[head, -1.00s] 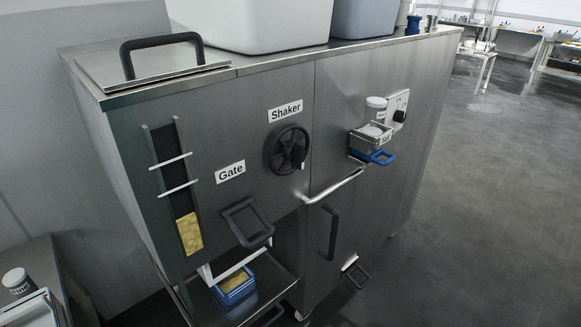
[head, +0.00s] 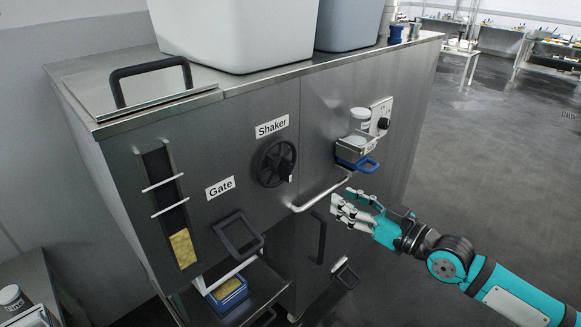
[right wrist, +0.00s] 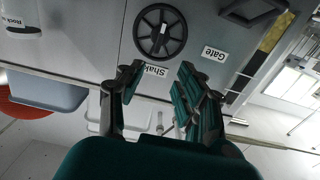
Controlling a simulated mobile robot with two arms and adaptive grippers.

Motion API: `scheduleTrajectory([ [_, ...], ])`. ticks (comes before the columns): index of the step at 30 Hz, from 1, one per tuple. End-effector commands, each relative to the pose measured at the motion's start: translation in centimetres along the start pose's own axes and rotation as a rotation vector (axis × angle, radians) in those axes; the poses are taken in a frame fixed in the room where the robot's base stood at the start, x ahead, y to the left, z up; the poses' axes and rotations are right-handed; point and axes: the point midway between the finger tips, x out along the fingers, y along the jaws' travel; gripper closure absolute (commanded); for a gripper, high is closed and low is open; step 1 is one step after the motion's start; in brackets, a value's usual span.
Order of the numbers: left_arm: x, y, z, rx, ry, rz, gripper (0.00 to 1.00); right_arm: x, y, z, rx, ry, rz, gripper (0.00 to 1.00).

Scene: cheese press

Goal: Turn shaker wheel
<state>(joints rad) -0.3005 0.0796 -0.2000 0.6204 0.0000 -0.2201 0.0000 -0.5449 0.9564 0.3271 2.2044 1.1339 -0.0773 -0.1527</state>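The black shaker wheel (head: 277,163) is on the steel cabinet's front, below the "Shaker" label (head: 272,126). Its small handle sits at the lower right of the rim. The wheel (right wrist: 160,32) also shows in the right wrist view, which is upside down. My right gripper (head: 350,207) comes in from the right in the head view, right of and below the wheel and apart from it. Its fingers are spread with nothing between them. In the right wrist view the gripper (right wrist: 158,82) points toward the wheel with a gap between its fingers. My left gripper is not in view.
A metal rail (head: 320,194) sticks out between wheel and gripper. The gate handle (head: 239,236) juts out at lower left. A shelf with a jar (head: 357,128) and blue-handled tray (head: 366,164) is to the right. A blue box (head: 229,293) sits below. Floor at right is open.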

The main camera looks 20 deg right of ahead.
Motion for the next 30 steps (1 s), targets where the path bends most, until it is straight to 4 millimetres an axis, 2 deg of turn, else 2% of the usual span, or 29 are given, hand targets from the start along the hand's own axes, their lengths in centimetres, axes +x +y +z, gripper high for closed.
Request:
scheduleTrajectory([
  [5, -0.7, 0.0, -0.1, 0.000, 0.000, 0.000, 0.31, 1.5, 0.2, -0.3, 0.002, 0.006, 0.005, 0.64],
  [11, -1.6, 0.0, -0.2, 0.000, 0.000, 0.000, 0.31, 4.4, 0.2, -0.4, 0.003, 0.006, 0.006, 0.64],
  [24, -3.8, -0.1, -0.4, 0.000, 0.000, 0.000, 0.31, 12.9, 0.1, -0.3, 0.003, 0.003, 0.003, 0.64],
  [30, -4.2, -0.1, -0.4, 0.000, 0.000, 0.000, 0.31, 15.9, 0.1, -0.1, 0.002, 0.001, 0.003, 0.64],
])
